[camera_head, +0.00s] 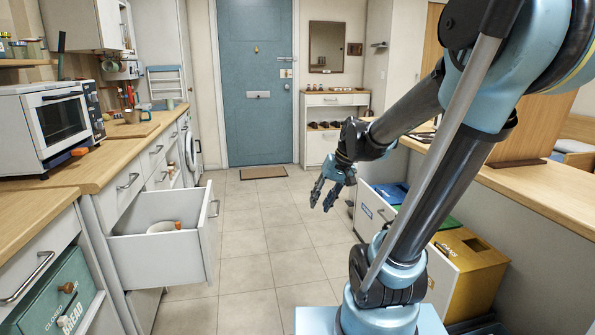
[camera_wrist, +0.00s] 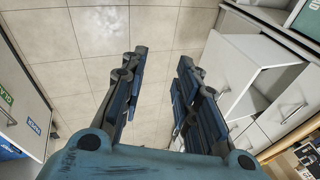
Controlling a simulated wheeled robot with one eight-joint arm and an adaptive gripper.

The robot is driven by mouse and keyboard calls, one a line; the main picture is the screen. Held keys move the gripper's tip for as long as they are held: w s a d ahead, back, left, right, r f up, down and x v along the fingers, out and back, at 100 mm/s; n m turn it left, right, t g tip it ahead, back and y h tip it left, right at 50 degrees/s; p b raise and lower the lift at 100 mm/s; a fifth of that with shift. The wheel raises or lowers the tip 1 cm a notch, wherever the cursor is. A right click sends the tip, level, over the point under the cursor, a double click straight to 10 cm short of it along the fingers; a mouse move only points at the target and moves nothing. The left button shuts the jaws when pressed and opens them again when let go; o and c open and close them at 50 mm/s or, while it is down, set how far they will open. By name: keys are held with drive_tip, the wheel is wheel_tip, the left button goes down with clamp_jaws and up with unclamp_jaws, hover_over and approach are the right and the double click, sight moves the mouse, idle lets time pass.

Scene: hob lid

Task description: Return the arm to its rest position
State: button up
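My gripper (camera_head: 326,193) hangs in mid-air over the tiled floor in the head view, fingers pointing down and to the left. In the wrist view my gripper (camera_wrist: 158,95) shows its two fingers apart with only floor tiles between them. It is open and empty, and touches nothing. My arm rises from its base at the lower right and bends over at the top right of the head view.
An open drawer (camera_head: 155,258) with a pale round item (camera_head: 163,227) juts out at left. A bin drawer (camera_head: 378,222) stands open beside my arm at right. The floor (camera_head: 265,240) between is clear.

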drive_tip(key=s+d+f+h, duration=0.2)
drive_tip(key=s+d+f, duration=0.1)
drive_tip(key=s+d, duration=0.2)
drive_tip(key=s+d+f+h, duration=0.2)
drive_tip(key=s+d+f, duration=0.2)
drive_tip(key=s, duration=0.5)
drive_tip(key=shift+d+t, duration=0.4)
drive_tip(key=shift+d, duration=0.75)
